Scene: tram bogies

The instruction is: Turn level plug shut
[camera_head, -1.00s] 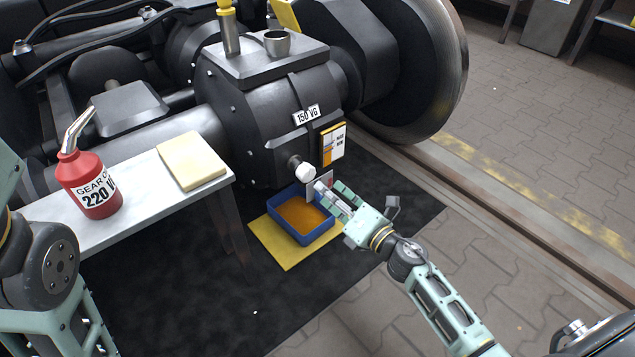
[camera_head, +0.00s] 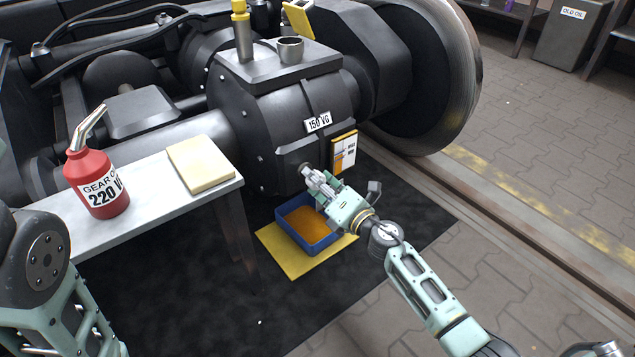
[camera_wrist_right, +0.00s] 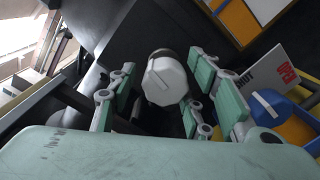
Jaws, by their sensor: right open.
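The level plug is a pale, many-sided cap (camera_wrist_right: 166,80) with a slot-like mark on its face, in the middle of the right wrist view. It sits on the front of the dark gearbox (camera_head: 280,120).
A blue tray of amber oil (camera_head: 335,243) stands on a yellow mat (camera_head: 275,254) below the gearbox. A table (camera_head: 140,225) at left holds a red oil can (camera_head: 97,183) and a beige pad (camera_head: 200,164). A yellow-edged card (camera_head: 343,150) hangs beside the plug.

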